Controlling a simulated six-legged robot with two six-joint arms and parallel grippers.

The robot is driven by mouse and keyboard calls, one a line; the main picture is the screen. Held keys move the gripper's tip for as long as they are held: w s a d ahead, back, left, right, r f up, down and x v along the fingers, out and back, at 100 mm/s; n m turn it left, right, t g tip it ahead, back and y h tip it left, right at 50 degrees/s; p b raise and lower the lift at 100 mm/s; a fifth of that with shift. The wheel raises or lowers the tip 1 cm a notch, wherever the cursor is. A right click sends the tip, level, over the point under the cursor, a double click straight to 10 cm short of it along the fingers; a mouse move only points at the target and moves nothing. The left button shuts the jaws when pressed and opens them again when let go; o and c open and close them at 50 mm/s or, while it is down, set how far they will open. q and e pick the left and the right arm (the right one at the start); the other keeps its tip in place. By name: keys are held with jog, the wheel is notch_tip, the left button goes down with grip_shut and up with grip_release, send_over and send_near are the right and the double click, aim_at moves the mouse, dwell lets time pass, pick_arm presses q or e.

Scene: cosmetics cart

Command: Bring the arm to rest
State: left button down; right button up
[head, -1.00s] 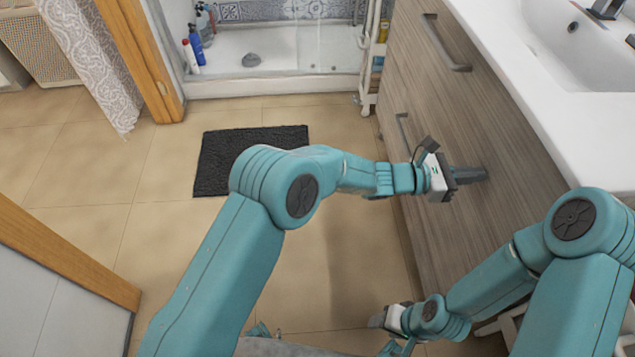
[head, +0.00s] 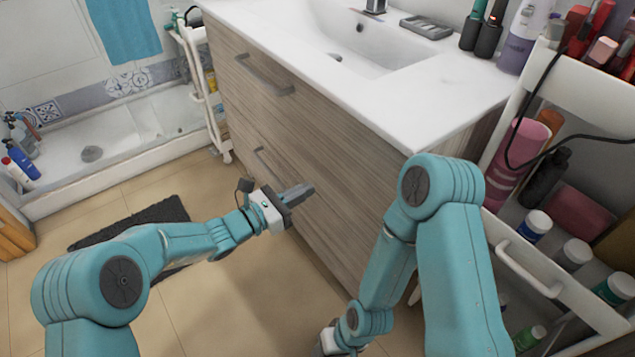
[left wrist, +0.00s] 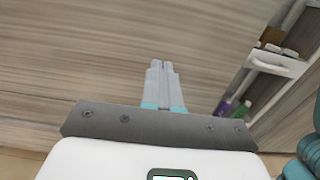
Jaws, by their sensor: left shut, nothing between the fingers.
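My left gripper (head: 300,191) is shut and empty, held out in front of the wooden vanity's drawer fronts (head: 330,170). In the left wrist view its fingers (left wrist: 162,75) are together, with the wood-grain front behind them. I cannot tell whether the tips touch the wood. My right arm (head: 440,230) is folded down in front of the vanity's right corner. The right gripper (head: 328,342) is partly seen at the bottom edge, and its fingers do not show clearly.
The white cart (head: 555,290) with cosmetics stands close to my right arm. The vanity's drawer handles (head: 265,78) stick out. A white sink counter (head: 410,110) overhangs the drawers. A dark mat (head: 165,212) lies on the tiled floor, partly behind my left arm.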

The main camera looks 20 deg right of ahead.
pick_arm(q)
jog(key=v, duration=0.5)
jog(key=shift+a+p, duration=0.2)
jog(key=shift+p, duration=0.1)
jog(key=s+a+f+m+g+y, duration=0.3)
jog(key=s+a+f+y, duration=0.1)
jog(key=s+f, duration=0.4)
jog(key=s+a+f+m+g+y, duration=0.3)
jog(key=s+a+f, duration=0.25)
jog(key=f, duration=0.35)
jog(key=s+a+f+m+t+y, duration=0.1)
jog(key=s+a+f+m+y, duration=0.65)
jog(key=s+a+m, duration=0.5)
notch_tip(320, 180, up, 20)
jog(key=h+p, duration=0.1)
jog(key=p, duration=1.9)
jog(key=shift+a+t, duration=0.3)
jog(key=shift+t, duration=0.1)
jog(key=shift+w+m, duration=0.1)
jog(key=shift+m, duration=0.15)
